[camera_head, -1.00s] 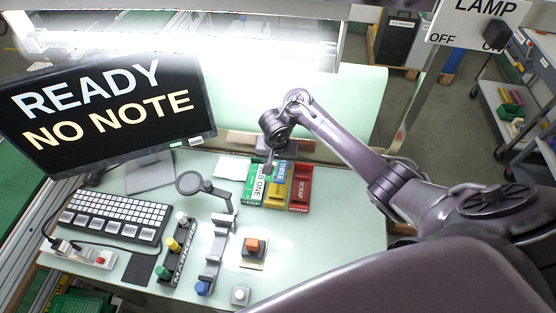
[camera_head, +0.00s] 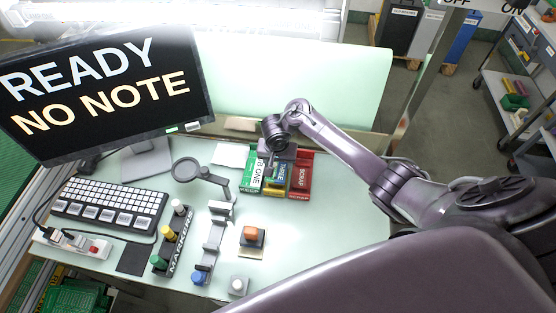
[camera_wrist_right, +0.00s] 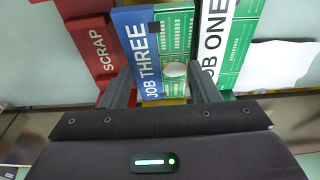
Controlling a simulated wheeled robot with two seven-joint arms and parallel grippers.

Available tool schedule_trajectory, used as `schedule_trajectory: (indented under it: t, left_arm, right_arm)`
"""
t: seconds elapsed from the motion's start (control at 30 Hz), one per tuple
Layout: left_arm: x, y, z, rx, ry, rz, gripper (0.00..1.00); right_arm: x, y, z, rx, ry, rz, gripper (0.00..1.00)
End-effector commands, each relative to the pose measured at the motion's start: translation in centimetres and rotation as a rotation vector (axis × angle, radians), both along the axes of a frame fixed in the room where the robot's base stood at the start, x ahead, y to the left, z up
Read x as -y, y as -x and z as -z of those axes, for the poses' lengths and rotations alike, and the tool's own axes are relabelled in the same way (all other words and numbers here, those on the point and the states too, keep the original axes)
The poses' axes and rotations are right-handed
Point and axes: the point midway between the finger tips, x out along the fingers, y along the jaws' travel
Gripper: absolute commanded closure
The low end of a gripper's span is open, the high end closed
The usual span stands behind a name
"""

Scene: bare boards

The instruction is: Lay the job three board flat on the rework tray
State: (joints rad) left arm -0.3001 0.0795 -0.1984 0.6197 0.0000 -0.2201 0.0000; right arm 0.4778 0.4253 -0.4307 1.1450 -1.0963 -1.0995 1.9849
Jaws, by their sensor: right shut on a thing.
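The job three board (camera_wrist_right: 158,45) has a blue band reading JOB THREE and a green circuit face. My right gripper (camera_wrist_right: 162,88) has a finger on each side of it and is shut on it. In the head view the board (camera_head: 281,172) shows beside the gripper (camera_head: 270,166), partly hidden by it. A yellow tray (camera_head: 275,191) shows under and in front of the board; I cannot read its label or tell whether the board touches it. My left gripper is not in view.
The job one board (camera_head: 253,172) is on the left of the yellow tray, and a red SCRAP tray (camera_head: 301,174) on the right. A magnifier (camera_head: 186,169), a markers rack (camera_head: 172,240) and an orange button (camera_head: 251,233) stand nearer. The monitor (camera_head: 105,85) reads READY NO NOTE.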

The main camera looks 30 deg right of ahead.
Motion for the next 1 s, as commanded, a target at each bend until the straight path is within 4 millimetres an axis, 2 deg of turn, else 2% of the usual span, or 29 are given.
schedule_trajectory:
  t: [0.93, 0.97, 1.0]
  left_arm:
    - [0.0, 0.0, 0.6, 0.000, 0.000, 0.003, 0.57]
    - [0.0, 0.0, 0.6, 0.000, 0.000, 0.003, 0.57]
    - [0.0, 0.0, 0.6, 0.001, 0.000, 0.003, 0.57]
  right_arm:
    - [0.0, 0.0, 1.2, -0.001, -0.001, 0.000, 0.68]
    - [0.0, 0.0, 1.2, -0.001, -0.001, 0.001, 0.43]
    - [0.0, 0.0, 1.2, 0.000, 0.000, 0.001, 0.38]
